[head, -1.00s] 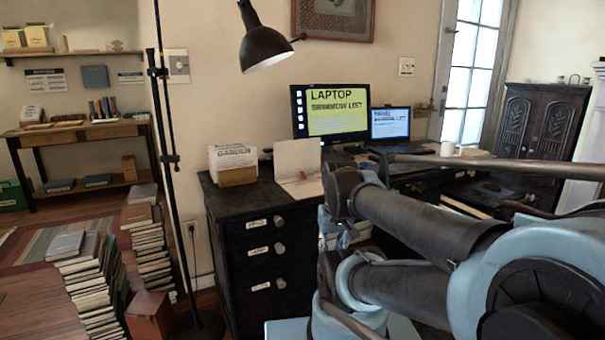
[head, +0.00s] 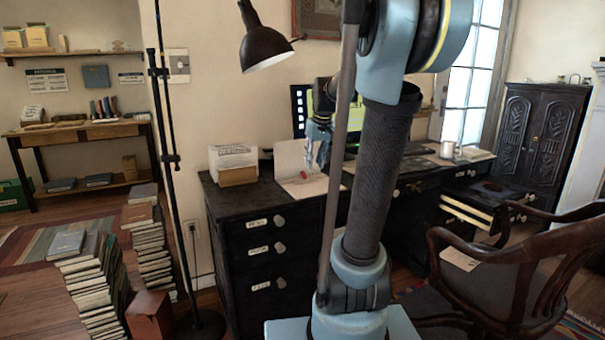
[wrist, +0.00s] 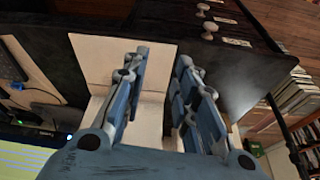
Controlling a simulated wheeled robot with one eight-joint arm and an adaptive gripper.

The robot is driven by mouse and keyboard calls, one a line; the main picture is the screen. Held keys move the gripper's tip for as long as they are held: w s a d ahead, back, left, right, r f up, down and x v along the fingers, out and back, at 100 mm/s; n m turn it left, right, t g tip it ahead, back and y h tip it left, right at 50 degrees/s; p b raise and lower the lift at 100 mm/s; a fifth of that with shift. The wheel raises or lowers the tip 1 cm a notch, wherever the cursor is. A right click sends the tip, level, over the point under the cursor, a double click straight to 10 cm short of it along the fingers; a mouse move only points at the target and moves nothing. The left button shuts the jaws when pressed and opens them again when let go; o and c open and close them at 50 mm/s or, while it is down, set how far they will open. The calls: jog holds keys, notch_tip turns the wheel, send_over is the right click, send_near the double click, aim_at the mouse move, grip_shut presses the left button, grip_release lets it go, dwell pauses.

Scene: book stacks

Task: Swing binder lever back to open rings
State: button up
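A pale binder (head: 292,158) stands open on the dark desk, one cover upright and the other part lying flat. In the wrist view its cream cover (wrist: 108,55) lies beyond my fingers. The rings and the lever cannot be made out. My gripper (head: 314,165) hangs just above the binder, in front of its upright cover. In the wrist view my gripper (wrist: 162,60) has its two fingers apart, with only the pale binder behind the gap. Whether they touch it cannot be told.
A white box labelled GARDEN (head: 234,160) stands left of the binder. The monitor (head: 300,112) is behind my arm. A lamp (head: 265,47) hangs above. A wooden chair (head: 500,265) stands at the right, and book stacks (head: 90,270) at the left.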

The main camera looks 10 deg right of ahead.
jog(key=n, duration=0.1)
send_near(303, 172)
jog(key=shift+t, duration=0.4)
jog(key=x, duration=0.8)
jog(key=shift+s+a+f, duration=0.15)
jog(key=shift+s+f, duration=0.1)
jog(key=shift+f, duration=0.15)
grip_shut()
